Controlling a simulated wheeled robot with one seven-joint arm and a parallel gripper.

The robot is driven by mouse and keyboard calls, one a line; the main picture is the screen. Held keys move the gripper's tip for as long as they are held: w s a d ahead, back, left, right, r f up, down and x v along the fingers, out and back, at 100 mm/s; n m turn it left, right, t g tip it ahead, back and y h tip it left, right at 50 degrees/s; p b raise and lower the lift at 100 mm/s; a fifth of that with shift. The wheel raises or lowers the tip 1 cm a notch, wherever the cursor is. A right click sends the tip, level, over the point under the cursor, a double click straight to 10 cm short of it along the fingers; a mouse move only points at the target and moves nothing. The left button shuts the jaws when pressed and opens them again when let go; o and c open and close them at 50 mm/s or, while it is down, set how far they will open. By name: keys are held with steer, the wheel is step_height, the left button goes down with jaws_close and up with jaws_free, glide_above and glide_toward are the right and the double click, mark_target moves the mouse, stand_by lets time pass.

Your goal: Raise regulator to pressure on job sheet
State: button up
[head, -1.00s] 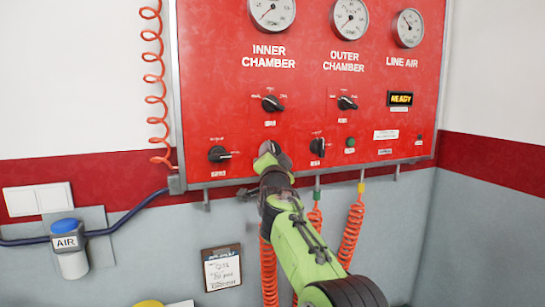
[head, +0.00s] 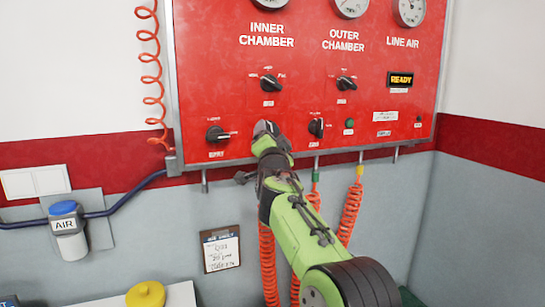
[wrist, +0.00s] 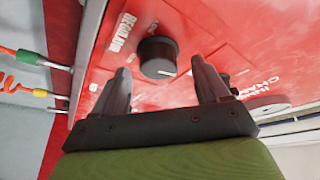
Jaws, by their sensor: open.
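The regulator knob (wrist: 158,57) is a round black knob with a white mark on the red panel, beside a partly readable "REGULATOR" label in the wrist view. My gripper (wrist: 168,82) is open, with one finger to each side of the knob and its tips pointing at the panel. I cannot tell whether the fingers touch the knob. In the head view my gripper (head: 266,130) is at the panel's lower middle and hides the knob. The job sheet (head: 220,248) is a clipboard on the grey wall below; its handwriting is too small to read surely.
The red panel (head: 310,90) carries several black selector knobs, such as one at left (head: 217,134) and one at right (head: 316,127), close to my gripper. Gauges are cut off at the top. Orange coiled hoses (head: 350,215) hang below. A blue-topped AIR unit (head: 68,230) is at left.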

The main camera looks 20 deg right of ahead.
steer(key=b+v, duration=0.6)
steer(key=v, duration=0.8)
steer(key=shift+d+f, duration=0.1)
steer(key=shift+f, duration=0.05)
steer(key=shift+d, duration=0.1)
stand_by(0.5)
